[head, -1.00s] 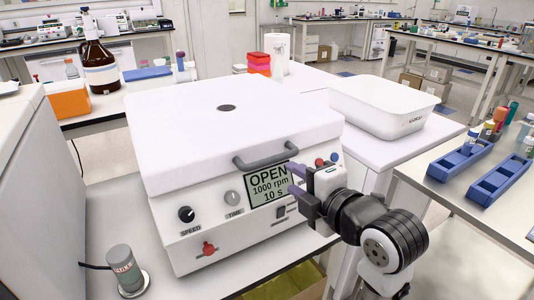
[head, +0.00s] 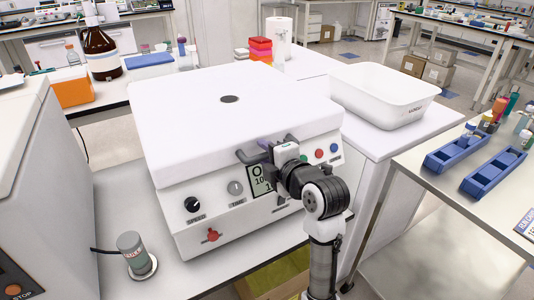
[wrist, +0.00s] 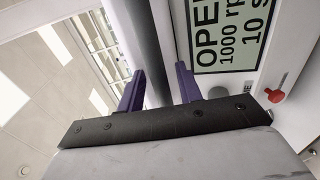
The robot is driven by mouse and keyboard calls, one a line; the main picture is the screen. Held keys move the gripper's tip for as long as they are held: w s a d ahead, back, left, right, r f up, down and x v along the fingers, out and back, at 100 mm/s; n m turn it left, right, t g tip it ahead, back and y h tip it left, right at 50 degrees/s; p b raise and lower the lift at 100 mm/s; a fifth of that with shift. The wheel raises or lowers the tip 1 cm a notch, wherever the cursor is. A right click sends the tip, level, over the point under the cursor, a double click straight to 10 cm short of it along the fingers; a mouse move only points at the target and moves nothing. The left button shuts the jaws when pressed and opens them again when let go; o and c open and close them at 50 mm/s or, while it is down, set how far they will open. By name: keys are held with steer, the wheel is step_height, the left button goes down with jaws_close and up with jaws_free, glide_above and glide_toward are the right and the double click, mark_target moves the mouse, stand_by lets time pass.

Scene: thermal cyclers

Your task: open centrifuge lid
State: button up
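The white centrifuge (head: 190,215) stands on the bench with its broad white lid (head: 190,115) down. A grey bar handle (head: 243,157) is on the lid's front edge. My gripper (head: 268,150) is at the handle's right part in the head view and hides some of it. In the wrist view its two purple fingers (wrist: 160,90) stand apart, with the grey handle (wrist: 150,55) running between them. I cannot tell whether either finger touches it. The display (wrist: 225,35) reads OPEN, 1000 rpm and 10 s; my gripper partly covers it in the head view.
A white tub (head: 385,97) stands to the right behind the centrifuge. A grey-capped cylinder (head: 133,252) stands at the front left. A white machine (head: 40,190) is close on the left. Blue racks (head: 455,148) lie on the right bench.

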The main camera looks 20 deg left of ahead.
steer(key=shift+c, duration=0.2)
jaws_close()
steer(key=shift+r, duration=0.1)
